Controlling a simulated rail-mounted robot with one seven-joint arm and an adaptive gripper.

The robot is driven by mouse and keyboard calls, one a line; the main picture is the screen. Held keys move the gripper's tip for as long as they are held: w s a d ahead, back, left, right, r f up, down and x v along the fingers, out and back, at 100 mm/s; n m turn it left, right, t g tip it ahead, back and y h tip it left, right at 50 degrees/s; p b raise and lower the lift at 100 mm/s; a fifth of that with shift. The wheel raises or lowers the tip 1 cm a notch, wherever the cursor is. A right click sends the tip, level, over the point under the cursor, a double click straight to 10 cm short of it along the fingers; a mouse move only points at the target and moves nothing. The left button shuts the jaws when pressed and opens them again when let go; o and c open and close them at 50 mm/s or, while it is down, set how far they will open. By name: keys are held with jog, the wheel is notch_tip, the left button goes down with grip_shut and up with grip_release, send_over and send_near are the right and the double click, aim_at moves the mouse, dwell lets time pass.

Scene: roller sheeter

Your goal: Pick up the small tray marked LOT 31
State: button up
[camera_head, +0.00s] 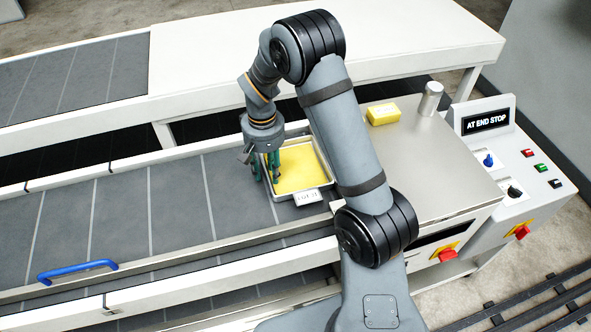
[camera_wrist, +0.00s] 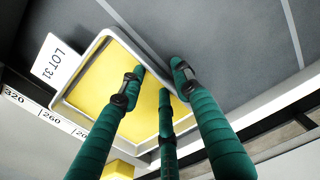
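The small tray (camera_wrist: 68,103) is a shallow metal tray with a yellow layer in it. Its white tag reads LOT 31 (camera_wrist: 56,62) in the wrist view. In the head view the tray (camera_head: 327,187) lies on the grey belt beside the steel cover, its tag (camera_head: 308,197) at the near edge, too small to read. My gripper (camera_head: 266,170) points down at the tray's left rim. In the wrist view its green fingers (camera_wrist: 158,74) straddle that rim, some inside over the yellow and one outside, with a gap between them. Contact with the rim cannot be told.
A yellow block (camera_head: 383,114) and a metal cylinder (camera_head: 430,99) stand on the steel cover (camera_head: 430,165). A control box (camera_head: 515,165) at right displays AT END STOP. A blue handle (camera_head: 77,270) is at front left. The belt (camera_head: 130,210) left of the tray is clear.

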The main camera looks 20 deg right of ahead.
jog(key=shift+c, duration=0.3)
jog(key=c, duration=0.7)
grip_shut()
